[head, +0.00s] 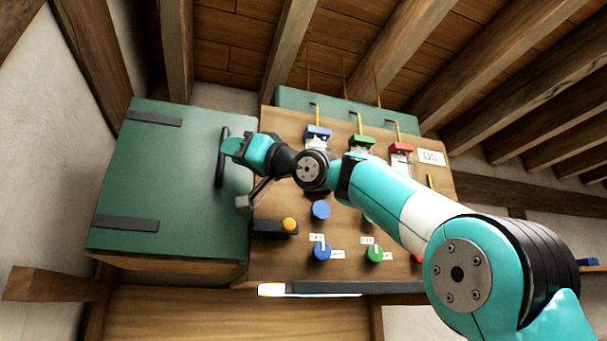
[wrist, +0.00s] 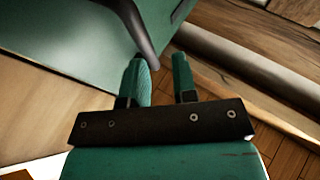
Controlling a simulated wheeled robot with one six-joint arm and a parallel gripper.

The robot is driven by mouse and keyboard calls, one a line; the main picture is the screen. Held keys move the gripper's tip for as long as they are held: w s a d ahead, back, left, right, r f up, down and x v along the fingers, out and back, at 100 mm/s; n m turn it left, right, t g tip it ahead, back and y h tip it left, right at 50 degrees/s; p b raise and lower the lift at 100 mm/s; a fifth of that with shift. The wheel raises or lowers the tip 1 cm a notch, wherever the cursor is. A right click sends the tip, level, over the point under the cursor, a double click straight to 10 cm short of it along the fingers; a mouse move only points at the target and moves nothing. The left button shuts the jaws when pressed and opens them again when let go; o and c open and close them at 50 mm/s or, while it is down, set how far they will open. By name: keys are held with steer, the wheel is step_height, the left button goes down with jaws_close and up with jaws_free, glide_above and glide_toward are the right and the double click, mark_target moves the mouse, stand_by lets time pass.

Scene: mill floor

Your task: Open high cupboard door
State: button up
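The high cupboard (head: 160,185) has a green door, shut, with two dark hinge straps on its left side. A dark upright bar handle (head: 220,165) sits near the door's right edge. My gripper (head: 230,146) is at the handle's upper part, coming from the right. In the wrist view, the handle (wrist: 133,30) reaches down toward the gap between my two green fingertips (wrist: 160,75), close to the left one. The fingers stand apart with a visible gap. I cannot tell whether the handle lies between them or just beyond them.
Right of the cupboard is a wooden panel (head: 290,240) with coloured knobs, clips and yellow rods. Wooden ceiling beams (head: 375,50) are overhead. A bright lamp strip (head: 305,291) runs under the panel.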

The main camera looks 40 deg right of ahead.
steer(key=b+v, duration=0.6)
steer(key=v, duration=0.9)
steer(key=shift+d+b, duration=0.25)
steer(key=shift+b, duration=0.15)
stand_by(0.4)
steer(key=shift+s, duration=0.1)
stand_by(0.4)
steer(key=w+a+f+m+g+h+b, duration=0.15)
steer(key=w+f, duration=0.25)
steer(key=f, duration=0.5)
steer(key=w+a+f+m+g+h, duration=0.25)
steer(key=w+f, duration=0.25)
steer(key=f, duration=0.4)
steer(key=s+a+f+g+b, duration=0.15)
steer(key=a+f, duration=0.25)
steer(key=f, duration=0.5)
steer(key=a+f+g, duration=0.3)
steer(key=f, duration=0.6)
steer(key=s+a+f+n+g+h, duration=0.1)
steer(key=s+f+g, duration=0.4)
steer(key=s+f, duration=0.5)
steer(key=s+a+f+n+g+h+b, duration=0.1)
steer(key=s+a+f+n+g, duration=0.3)
steer(key=s+f, duration=0.7)
step_height(320, 180, down, 7)
steer(key=shift+s+r+g+h, duration=0.1)
steer(key=shift+s+g+h, duration=0.25)
steer(key=shift+g+h, duration=0.5)
